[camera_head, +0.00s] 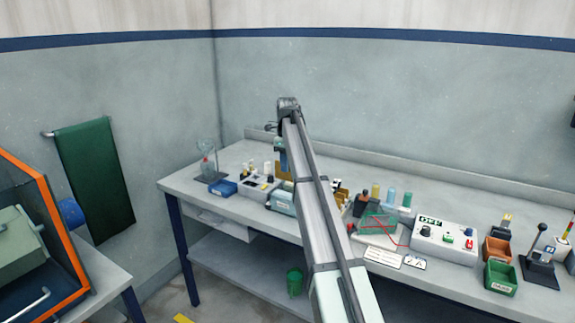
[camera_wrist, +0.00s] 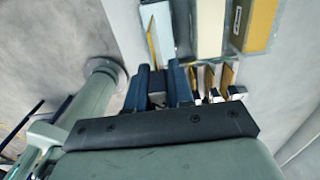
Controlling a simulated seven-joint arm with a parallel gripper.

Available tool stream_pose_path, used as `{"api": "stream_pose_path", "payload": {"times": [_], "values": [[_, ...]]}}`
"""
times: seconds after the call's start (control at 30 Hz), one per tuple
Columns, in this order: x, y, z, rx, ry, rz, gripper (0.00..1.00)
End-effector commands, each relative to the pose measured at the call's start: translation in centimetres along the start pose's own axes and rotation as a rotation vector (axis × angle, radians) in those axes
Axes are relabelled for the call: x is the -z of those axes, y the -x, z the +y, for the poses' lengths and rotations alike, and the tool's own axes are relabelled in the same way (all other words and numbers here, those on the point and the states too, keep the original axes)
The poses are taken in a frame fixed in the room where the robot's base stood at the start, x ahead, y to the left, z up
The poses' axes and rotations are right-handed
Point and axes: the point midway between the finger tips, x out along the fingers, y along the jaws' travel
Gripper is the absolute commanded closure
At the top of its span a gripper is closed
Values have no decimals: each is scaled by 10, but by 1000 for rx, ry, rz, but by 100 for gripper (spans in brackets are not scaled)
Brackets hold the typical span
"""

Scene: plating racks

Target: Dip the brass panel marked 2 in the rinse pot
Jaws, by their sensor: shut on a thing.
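My gripper (camera_wrist: 160,85) is shut on the dark grip of a brass panel in the wrist view. A thin strip of this brass panel (camera_wrist: 151,45) shows edge-on beyond the fingers; its number cannot be read. In the head view my gripper (camera_head: 281,153) is above the back left part of the bench, partly hidden by my arm, with brass (camera_head: 284,170) below it. Several other brass panels (camera_wrist: 228,76) stand side by side right of the fingers. A pale open pot (camera_wrist: 157,24) lies beyond the held panel; I cannot tell which pot is the rinse one.
A tan container with a label (camera_wrist: 262,22) stands at the upper right of the wrist view. A blue tray (camera_head: 222,187) is left on the bench (camera_head: 186,183). A control box marked OFF (camera_head: 444,240) and green bin (camera_head: 500,276) are to the right.

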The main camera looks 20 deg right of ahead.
Motion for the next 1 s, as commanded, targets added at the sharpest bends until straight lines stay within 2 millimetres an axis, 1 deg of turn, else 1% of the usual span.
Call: {"api": "stream_pose_path", "payload": {"times": [0.27,1.0], "values": [[0,-3,0,0,1,0,100],[0,-29,0,0,1,0,100]]}}
